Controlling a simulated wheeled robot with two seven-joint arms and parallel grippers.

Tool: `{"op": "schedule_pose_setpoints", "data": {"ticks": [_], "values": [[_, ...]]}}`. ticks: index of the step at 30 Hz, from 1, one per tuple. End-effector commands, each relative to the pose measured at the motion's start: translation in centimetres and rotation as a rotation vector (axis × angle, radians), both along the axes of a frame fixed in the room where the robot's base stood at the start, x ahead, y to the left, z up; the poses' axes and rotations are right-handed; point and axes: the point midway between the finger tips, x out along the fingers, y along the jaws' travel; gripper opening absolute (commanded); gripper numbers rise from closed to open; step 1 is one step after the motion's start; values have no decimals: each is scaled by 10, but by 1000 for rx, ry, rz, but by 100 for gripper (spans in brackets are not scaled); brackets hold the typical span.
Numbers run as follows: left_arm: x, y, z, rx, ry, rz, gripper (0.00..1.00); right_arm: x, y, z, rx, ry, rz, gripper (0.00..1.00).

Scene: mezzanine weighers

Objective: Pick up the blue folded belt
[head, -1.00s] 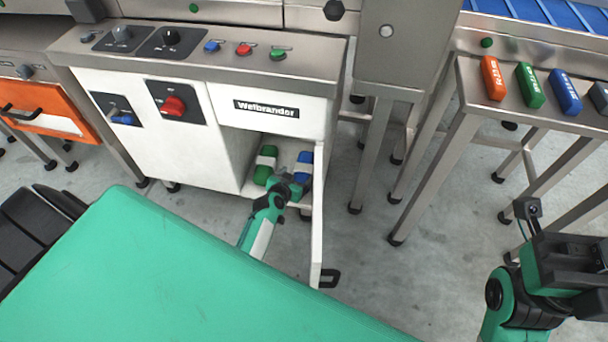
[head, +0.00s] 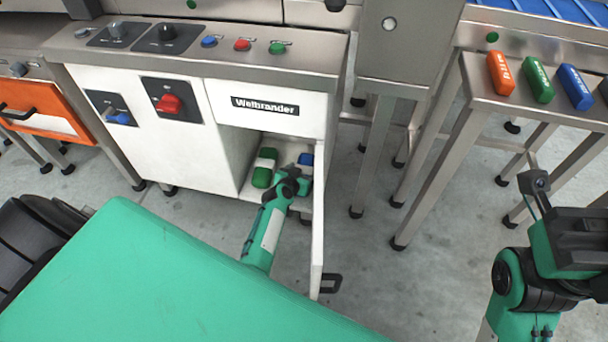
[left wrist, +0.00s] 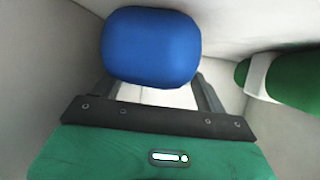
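The blue folded belt (head: 304,160) lies inside the open white compartment under the Weibrander panel, mostly hidden in the head view behind my left gripper (head: 298,178). In the left wrist view, the blue belt's rounded end (left wrist: 152,46) is close up, straight ahead of my left gripper (left wrist: 157,88). The two fingers are well apart, one toward each side of the belt; their tips are hidden behind its blue end. I cannot tell whether they touch it. My right arm's dark gripper end (head: 578,242) is at the right edge, away from the compartment; its fingers cannot be made out.
A green folded belt (head: 264,167) with a white band lies left of the blue one; it also shows in the left wrist view (left wrist: 297,80). The open white door (head: 318,225) stands right of my left arm. Orange, green and blue items lie on a steel stand (head: 480,88).

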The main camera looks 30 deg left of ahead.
Motion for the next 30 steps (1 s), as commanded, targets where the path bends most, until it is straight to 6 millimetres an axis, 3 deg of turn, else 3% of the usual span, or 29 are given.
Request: {"op": "schedule_pose_setpoints", "data": {"ticks": [1,5,16,20,30], "values": [[0,0,0,0,0,0,64,0,0,0,0,0,0,0],[0,0,0,0,0,0,39,0,0,0,0,0,-1,0],[-1,1,3,2,-1,0,37,-1,-1,3,3,-3,-3,0],[-3,1,8,1,0,0,20,-2,-4,6,7,-8,-8,0],[-4,-1,46,2,-2,-1,19,1,-17,-6,-2,69,-57,0]]}}
